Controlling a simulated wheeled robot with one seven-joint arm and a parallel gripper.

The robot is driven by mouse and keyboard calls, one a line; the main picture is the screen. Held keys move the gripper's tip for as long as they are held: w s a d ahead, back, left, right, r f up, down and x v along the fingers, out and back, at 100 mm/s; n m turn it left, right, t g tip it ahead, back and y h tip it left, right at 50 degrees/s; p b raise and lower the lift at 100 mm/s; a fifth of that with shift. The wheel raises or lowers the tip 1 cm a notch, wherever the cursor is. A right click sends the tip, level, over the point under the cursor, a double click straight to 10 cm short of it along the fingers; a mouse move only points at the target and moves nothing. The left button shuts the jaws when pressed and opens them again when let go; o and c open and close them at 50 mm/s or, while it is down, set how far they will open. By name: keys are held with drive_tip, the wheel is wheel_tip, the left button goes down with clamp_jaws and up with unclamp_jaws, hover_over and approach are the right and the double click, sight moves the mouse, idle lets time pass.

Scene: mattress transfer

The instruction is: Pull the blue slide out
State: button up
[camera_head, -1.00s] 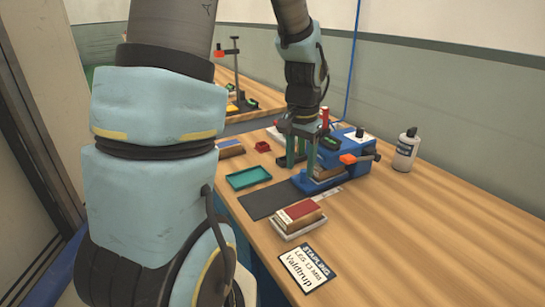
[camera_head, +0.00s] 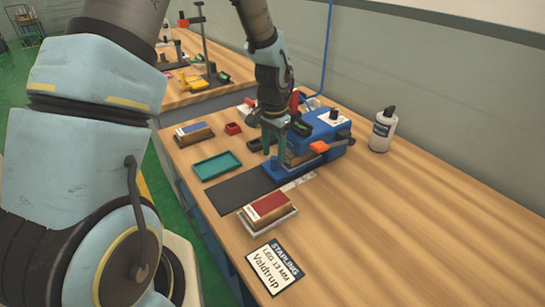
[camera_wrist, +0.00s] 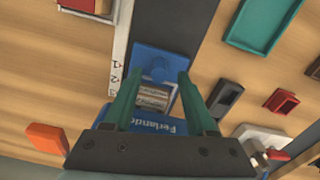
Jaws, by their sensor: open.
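The blue slide (camera_head: 272,170) sticks out of the front of the blue machine (camera_head: 330,128), over the end of a dark strip.
A dark strip (camera_head: 240,192) runs in front of the slide. A teal tray (camera_head: 216,166), a red-topped block (camera_head: 267,206) and a Valdtrup card (camera_head: 273,268) lie nearby. An orange-ended lever (camera_head: 319,147) and white bottle (camera_head: 382,130) stand right. The right of the table is clear.

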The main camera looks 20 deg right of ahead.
sight(274, 157)
drive_tip(key=shift+f, duration=1.6)
clamp_jaws()
